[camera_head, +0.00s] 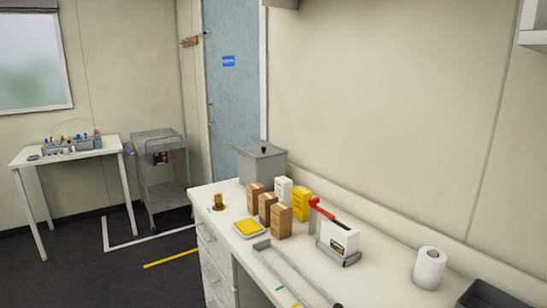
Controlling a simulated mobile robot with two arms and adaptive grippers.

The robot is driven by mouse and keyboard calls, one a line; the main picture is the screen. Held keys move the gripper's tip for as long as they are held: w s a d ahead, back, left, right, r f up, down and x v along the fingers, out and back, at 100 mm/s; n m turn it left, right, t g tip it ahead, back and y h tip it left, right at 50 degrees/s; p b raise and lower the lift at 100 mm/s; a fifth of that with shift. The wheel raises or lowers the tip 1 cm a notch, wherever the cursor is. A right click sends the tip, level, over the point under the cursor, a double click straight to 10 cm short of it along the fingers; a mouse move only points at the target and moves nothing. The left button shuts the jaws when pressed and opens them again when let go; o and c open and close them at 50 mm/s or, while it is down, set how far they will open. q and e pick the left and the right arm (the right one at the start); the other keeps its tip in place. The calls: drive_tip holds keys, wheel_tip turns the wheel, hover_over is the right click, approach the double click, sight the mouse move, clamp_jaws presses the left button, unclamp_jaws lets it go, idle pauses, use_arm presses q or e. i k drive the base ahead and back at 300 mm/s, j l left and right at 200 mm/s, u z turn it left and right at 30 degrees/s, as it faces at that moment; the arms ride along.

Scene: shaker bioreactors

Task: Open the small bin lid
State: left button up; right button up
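A grey box-shaped bin (262,168) stands at the far left end of the white counter, against the wall. A small black knob (264,150) shows at its top. A thin grey panel edge reaches out past the bin's upper left side; I cannot tell whether this is the lid or how far the lid is open. Neither of my grippers is in view.
On the white counter (385,272) stand several brown boxes (281,221), a yellow box (302,204), a yellow tray (248,228), a red-handled device (338,238) and a paper roll (429,268). A grey cart (160,175) and white side table (30,156) stand left. The floor before the counter looks clear.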

sight(264, 149)
drive_tip(key=i+z, duration=0.15)
drive_tip(key=z, duration=0.15)
drive_tip(key=i+z, duration=0.1)
drive_tip(key=z, duration=0.15)
drive_tip(key=i+j+z, duration=0.1)
drive_tip(key=j+z, duration=0.9)
drive_tip(key=j, duration=0.15)
